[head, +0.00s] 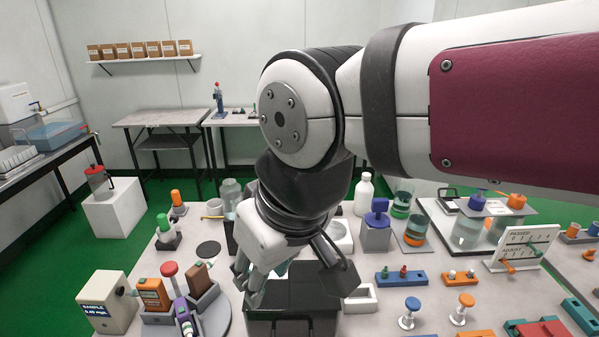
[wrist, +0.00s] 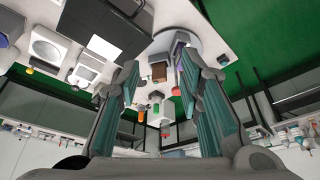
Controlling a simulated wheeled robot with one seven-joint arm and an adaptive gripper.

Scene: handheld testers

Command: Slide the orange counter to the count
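A white board (head: 522,246) marked PASSED and ADJUST, with rows of small marks, stands at the right of the table in the head view. The marks are too small to read surely. My gripper (head: 250,283) hangs low at the left of the table, far from the board, above the area by a dark bin. In the wrist view its teal-padded fingers (wrist: 158,85) are apart with nothing held. The board is not recognisable there.
A round grey stand (head: 215,318) with handheld testers is left of my gripper, beside a sample box (head: 108,300). A dark bin (head: 292,326) lies right of it. Jars, a blue block (head: 402,276) and orange and blue knobs crowd the table between gripper and board.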

